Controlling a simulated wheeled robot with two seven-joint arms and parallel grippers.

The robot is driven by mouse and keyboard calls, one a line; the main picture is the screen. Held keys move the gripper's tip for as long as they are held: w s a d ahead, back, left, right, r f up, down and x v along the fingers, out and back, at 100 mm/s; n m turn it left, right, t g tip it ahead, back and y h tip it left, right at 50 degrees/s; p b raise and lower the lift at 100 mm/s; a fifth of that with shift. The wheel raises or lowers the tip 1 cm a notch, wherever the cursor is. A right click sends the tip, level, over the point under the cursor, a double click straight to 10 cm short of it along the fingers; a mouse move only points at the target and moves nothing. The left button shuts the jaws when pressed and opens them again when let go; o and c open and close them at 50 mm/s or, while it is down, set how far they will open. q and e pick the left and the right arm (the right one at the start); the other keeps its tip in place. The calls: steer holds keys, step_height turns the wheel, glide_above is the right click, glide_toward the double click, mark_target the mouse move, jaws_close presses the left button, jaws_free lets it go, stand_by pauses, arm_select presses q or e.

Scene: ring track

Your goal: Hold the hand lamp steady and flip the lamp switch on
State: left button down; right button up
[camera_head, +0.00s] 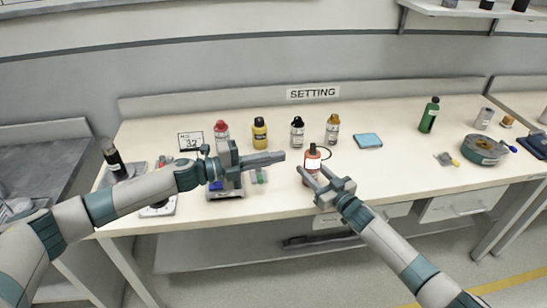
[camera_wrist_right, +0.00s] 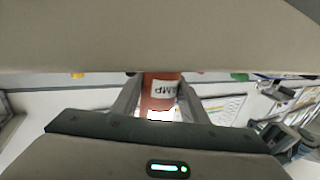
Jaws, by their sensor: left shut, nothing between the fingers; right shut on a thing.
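The hand lamp (camera_head: 313,153) is an orange-red body with a black top and a bright white patch on its front. It stands roughly upright near the front middle of the table. In the right wrist view, the lamp (camera_wrist_right: 161,91) shows a white label reading "AMP" and a bright white area below. My right gripper (camera_head: 312,172) is shut on the lamp from the front right. My left gripper (camera_head: 283,156) is shut and empty, its tips pointing right, a short gap left of the lamp. I cannot make out the switch or tell whether the lamp is lit.
Several bottles, including a yellow one (camera_head: 260,133) and a red-capped one (camera_head: 221,134), stand behind. A blue pad (camera_head: 368,141) lies right of them. A scale-like device (camera_head: 226,192) sits under my left gripper. A green bottle (camera_head: 429,115) and round grey-green container (camera_head: 484,150) stand at right.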

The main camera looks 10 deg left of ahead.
steer(key=o, duration=1.3)
steer(key=v, duration=1.2)
steer(key=shift+d, duration=0.1)
